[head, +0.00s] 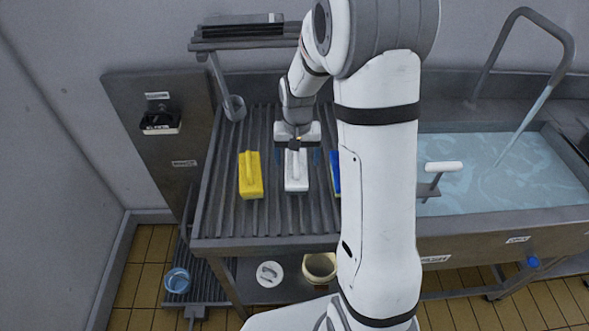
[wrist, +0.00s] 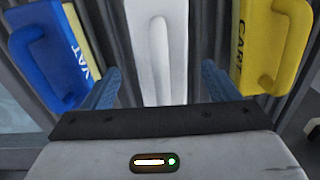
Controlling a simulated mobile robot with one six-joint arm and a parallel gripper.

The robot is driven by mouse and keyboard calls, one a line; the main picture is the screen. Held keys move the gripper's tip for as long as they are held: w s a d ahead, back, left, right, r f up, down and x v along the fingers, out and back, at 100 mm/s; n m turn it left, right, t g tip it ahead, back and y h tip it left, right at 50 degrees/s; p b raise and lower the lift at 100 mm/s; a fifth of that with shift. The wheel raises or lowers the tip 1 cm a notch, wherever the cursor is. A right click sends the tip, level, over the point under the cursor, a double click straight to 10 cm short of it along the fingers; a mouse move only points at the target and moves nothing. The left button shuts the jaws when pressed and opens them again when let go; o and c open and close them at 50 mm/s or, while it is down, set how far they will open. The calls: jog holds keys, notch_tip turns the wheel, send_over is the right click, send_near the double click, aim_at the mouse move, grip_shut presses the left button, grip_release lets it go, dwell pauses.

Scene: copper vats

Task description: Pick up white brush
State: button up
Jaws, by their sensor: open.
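The white brush (head: 296,172) lies on the slatted metal rack, between a yellow brush and a blue brush. In the wrist view the white brush (wrist: 158,50) runs up the middle, with a raised handle along its top. My gripper (head: 297,150) is over the far end of the white brush. In the wrist view its two blue fingers (wrist: 158,84) are spread apart, one to each side of the white brush, with nothing held. The lower end of the brush is hidden behind the gripper body in that view. I cannot tell how far the fingertips are above the rack.
The yellow brush (head: 250,175) lies close on the left and the blue brush (head: 335,174) on the right, partly hidden by my arm. The slatted rack (head: 225,215) has bare room in front. A water-filled basin (head: 500,170) is at the right.

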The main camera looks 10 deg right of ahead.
notch_tip(320, 180, down, 5)
jog(key=shift+a+r+p, duration=0.1)
jog(key=shift+r+p, duration=0.1)
jog(key=shift+p, duration=0.15)
jog(key=c, duration=1.3)
notch_tip(320, 180, up, 10)
jog(key=shift+r+b, duration=0.1)
jog(key=shift+b, duration=0.4)
